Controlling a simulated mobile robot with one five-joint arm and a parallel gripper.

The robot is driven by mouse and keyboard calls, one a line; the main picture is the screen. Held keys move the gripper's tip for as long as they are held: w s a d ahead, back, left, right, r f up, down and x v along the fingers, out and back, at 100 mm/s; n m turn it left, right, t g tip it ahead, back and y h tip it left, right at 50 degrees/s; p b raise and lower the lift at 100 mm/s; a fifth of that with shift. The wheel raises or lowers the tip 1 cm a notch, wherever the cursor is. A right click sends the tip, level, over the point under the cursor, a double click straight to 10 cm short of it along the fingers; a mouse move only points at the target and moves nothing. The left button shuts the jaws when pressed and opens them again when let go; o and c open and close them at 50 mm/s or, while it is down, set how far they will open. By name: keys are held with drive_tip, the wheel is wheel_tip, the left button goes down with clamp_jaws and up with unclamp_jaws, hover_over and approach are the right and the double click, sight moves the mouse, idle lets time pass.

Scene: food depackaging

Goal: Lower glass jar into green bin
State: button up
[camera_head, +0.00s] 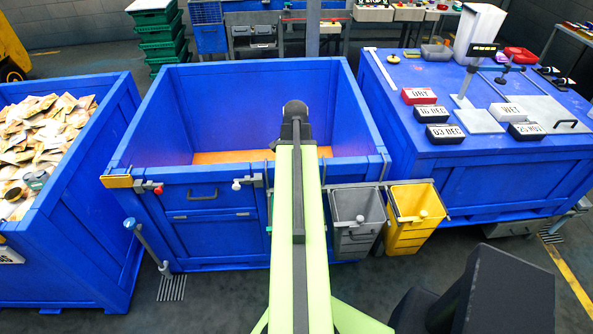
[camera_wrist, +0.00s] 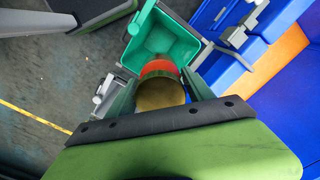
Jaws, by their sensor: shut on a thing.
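In the wrist view my gripper (camera_wrist: 161,88) is shut on the glass jar, with one finger on each side. The jar (camera_wrist: 161,95) shows a gold-coloured round end towards me and an orange-red band beyond it. The green bin (camera_wrist: 146,61) lies just beyond, its open mouth facing me. The jar overlaps the bin's near edge in this view; its height above the rim cannot be told. In the head view my arm hides the jar, my fingers and nearly all of the green bin.
A grey bin (camera_head: 357,222) and a yellow bin (camera_head: 416,215) hang right of my arm. The large blue crate (camera_head: 205,185) with an orange floor stands ahead. A crate of packets (camera_head: 75,210) is left; a blue table with date signs (camera_head: 470,155) is right.

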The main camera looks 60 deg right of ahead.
wheel_tip(320, 180, down, 10)
drive_tip(key=b, duration=1)
